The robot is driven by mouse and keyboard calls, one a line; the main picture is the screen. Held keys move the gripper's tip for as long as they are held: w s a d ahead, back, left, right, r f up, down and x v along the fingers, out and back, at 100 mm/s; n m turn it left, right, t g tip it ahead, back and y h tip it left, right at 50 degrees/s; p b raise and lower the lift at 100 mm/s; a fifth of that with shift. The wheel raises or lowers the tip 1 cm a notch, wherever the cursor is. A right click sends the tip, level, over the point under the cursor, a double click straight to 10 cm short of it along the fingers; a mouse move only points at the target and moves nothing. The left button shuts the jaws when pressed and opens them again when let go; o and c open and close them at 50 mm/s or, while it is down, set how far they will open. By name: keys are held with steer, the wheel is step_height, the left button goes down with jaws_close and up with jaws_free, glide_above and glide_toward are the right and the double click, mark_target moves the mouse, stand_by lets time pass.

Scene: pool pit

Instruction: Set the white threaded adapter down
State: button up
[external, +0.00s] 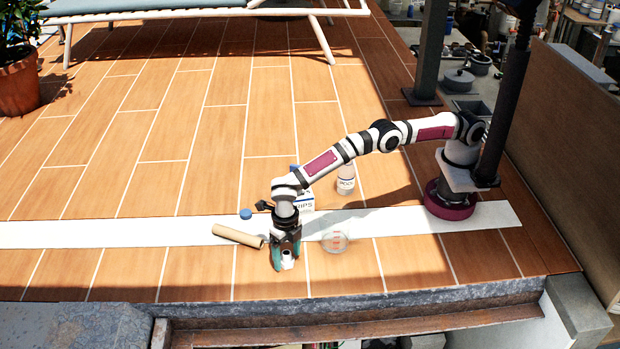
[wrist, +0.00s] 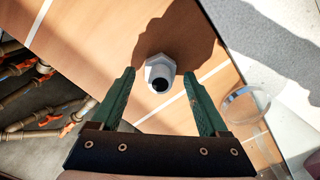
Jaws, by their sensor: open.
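The white threaded adapter (wrist: 160,72) is upright on the orange deck, with its dark opening facing up in the wrist view. In the external view the adapter (external: 288,263) shows low between the fingers, near the front of the deck. My gripper (wrist: 160,82) has its green fingers apart, one on each side of the adapter, with a visible gap on both sides. In the external view my gripper (external: 285,262) points down over it. The adapter's underside is hidden.
A cardboard tube (external: 238,236) lies left of my gripper, with a blue cap (external: 246,214) behind it. A clear round container (external: 335,242) is close on the right. A white bottle (external: 346,178) and a strips box (external: 303,201) stand behind. The deck's front edge (external: 350,301) is near.

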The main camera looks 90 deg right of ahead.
mark_target(287, 253)
step_height(287, 253, up, 13)
steer(key=s+d+r+m, duration=1.1)
steer(key=s+r+m, duration=0.1)
steer(key=r+m, duration=0.15)
steer(key=s+d+f+m, duration=0.2)
steer(key=s+m, duration=0.4)
steer(key=s, duration=0.3)
steer(key=s+d+f+m+y, duration=0.1)
steer(key=s+d+f+m, duration=0.1)
steer(key=s+m, duration=0.4)
steer(key=s+d+f+m, duration=0.1)
steer(key=s+m, duration=0.5)
steer(key=s, duration=0.7)
steer(key=shift+d+f+m+y, duration=0.35)
steer(key=shift+d+f+y, duration=0.05)
steer(key=shift+d, duration=0.5)
